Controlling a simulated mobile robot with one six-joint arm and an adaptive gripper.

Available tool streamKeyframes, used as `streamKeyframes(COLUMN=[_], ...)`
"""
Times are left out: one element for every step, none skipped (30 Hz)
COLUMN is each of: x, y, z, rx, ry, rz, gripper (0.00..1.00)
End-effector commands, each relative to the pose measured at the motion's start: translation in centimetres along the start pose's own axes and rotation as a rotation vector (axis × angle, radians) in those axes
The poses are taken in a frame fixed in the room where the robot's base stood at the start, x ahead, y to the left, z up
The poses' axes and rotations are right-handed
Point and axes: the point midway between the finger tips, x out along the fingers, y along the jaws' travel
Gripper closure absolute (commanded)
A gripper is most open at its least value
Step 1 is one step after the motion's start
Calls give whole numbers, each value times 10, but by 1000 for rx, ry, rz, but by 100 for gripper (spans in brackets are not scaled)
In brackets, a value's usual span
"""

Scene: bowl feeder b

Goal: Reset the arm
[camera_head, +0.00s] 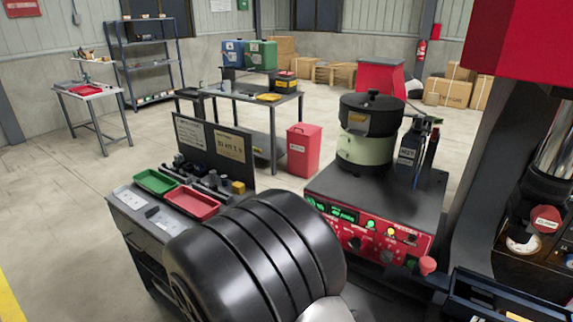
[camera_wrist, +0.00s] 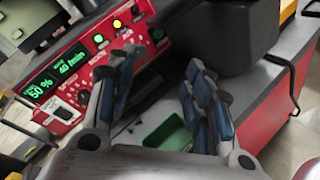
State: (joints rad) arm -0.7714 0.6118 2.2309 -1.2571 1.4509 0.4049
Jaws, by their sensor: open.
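My gripper (camera_wrist: 162,110) shows in the wrist view with its two blue-padded fingers apart and nothing between them. It is in front of the red control panel (camera_wrist: 85,75) of the bowl feeder, and I cannot tell the exact gap. A green tray (camera_wrist: 168,137) shows beyond the fingers. In the head view my black arm fills the lower middle and the gripper is not visible. The bowl feeder (camera_head: 368,125), with a dark lidded bowl on a pale green base, stands on its cabinet to the right of the arm.
A grey bench with a green tray (camera_head: 156,181) and a red tray (camera_head: 192,203) stands left of my arm. A red bin (camera_head: 302,150) stands behind. A dark machine column (camera_head: 500,150) is close on the right. Open floor (camera_head: 60,200) lies to the left.

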Motion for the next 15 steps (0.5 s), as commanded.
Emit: streamKeyframes(x=[9,13,18,21,23,24,24,24,22,20,16,12,8,4,-2], y=[-4,-9,-17,-23,-30,-40,-47,-54,-62,-68,-74,-81,-86,-89,-94], z=[20,32,48,59,71,84,93,101,112,119,124,132,137,141,146], rx=[51,80,123,158,195,246,284,326,382,426,471,534,582,631,699], ry=[-6,-9,-8,-7,-3,6,12,23,38,51,67,89,108,129,157], rz=[-85,-141,-222,-283,-345,-424,-483,-539,-612,-664,-715,-780,-826,-869,-924], gripper=[53,53,53,53,53,53,53,53,53,53,53,53,53,53,53])
